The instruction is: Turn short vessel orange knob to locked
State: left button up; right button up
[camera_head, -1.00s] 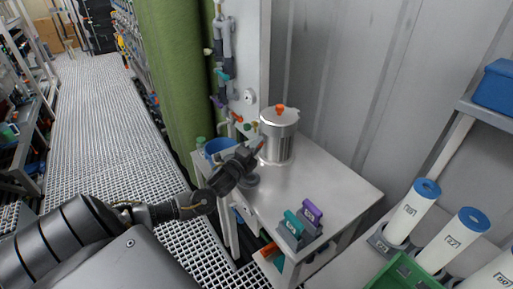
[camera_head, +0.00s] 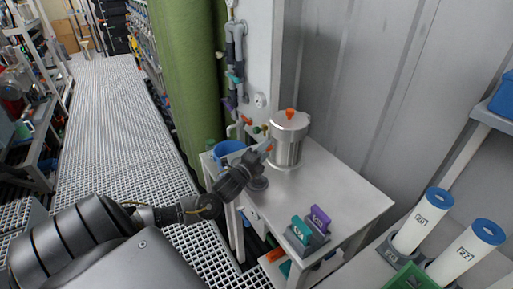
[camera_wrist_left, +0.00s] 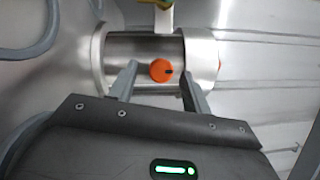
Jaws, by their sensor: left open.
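The short vessel (camera_head: 288,148) is a shiny metal cylinder standing upright on the metal table (camera_head: 335,188), with an orange piece (camera_head: 290,114) on its lid. In the left wrist view the vessel (camera_wrist_left: 140,47) appears lying sideways. A round orange knob (camera_wrist_left: 161,70) is on its side, with a dark mark toward the right of its face. My left gripper (camera_head: 266,151) is open at the vessel's side. In the left wrist view the left gripper's fingers (camera_wrist_left: 159,80) stand on either side of the knob, apparently apart from it. My right gripper is not in view.
A blue container (camera_head: 228,149) stands behind my left gripper. Teal (camera_head: 301,230) and purple (camera_head: 320,218) handled items sit in a grey holder at the table's front. White cylinders with blue tops (camera_head: 425,220) stand at right. Pipes and a green curtain (camera_head: 190,75) are behind.

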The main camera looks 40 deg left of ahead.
pick_arm(q)
jog(key=s, duration=0.3)
jog(key=s+b, duration=0.1)
jog(key=s, duration=0.2)
jog(key=s+d, duration=0.1)
jog(key=s, duration=0.2)
jog(key=shift+s+f, duration=0.35)
jog(key=shift+f, duration=0.05)
jog(key=shift+a, duration=0.1)
